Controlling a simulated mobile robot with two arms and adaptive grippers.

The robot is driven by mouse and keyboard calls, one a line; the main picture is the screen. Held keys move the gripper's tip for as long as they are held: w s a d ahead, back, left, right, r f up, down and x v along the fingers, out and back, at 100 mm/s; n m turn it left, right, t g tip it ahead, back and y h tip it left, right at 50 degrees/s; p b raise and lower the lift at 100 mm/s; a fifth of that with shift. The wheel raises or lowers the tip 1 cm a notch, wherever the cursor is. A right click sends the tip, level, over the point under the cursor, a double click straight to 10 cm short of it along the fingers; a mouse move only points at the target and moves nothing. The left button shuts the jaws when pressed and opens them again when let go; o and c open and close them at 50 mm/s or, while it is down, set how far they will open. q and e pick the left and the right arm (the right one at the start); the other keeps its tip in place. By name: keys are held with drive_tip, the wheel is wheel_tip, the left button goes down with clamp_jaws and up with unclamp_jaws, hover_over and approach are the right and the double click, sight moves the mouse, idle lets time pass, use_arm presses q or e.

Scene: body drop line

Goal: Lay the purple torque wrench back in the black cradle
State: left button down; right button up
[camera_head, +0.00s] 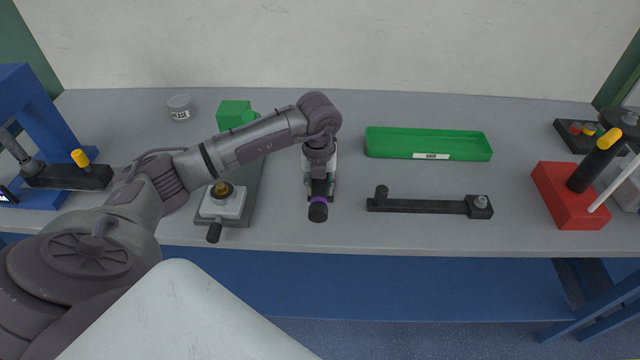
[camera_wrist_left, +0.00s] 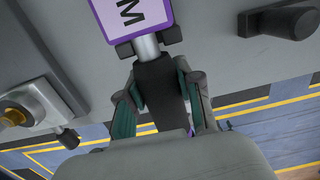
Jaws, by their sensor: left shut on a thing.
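My left gripper (camera_head: 321,186) is shut on the purple torque wrench (camera_head: 318,204) by its black handle, over the middle of the grey table. The purple ring and black handle end point to the table's front edge. In the left wrist view the black handle (camera_wrist_left: 158,85) lies between the fingers, with a silver shaft and a purple-edged white face beyond. Much of the wrench is hidden by the gripper in the head view. A long black bar-like piece (camera_head: 425,206) lies to the right, with a raised left end; I cannot tell whether it is the cradle. My right gripper is not in view.
A green tray (camera_head: 378,143) lies behind on the right. A fixture with a gold knob (camera_head: 222,190) stands left of the gripper, with a green block (camera_head: 235,113) behind. A red block (camera_head: 570,205) is far right. A small round tin (camera_head: 181,107) is back left.

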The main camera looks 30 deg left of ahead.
use_arm(q)
drive_tip(key=shift+f+b, duration=1.05)
drive_tip(key=shift+f, duration=0.25)
drive_tip(key=c, duration=0.7)
unclamp_jaws()
drive_tip(key=shift+r+p, duration=2.05)
drive_tip(key=shift+r, duration=1)
drive_tip(key=shift+f, duration=0.1)
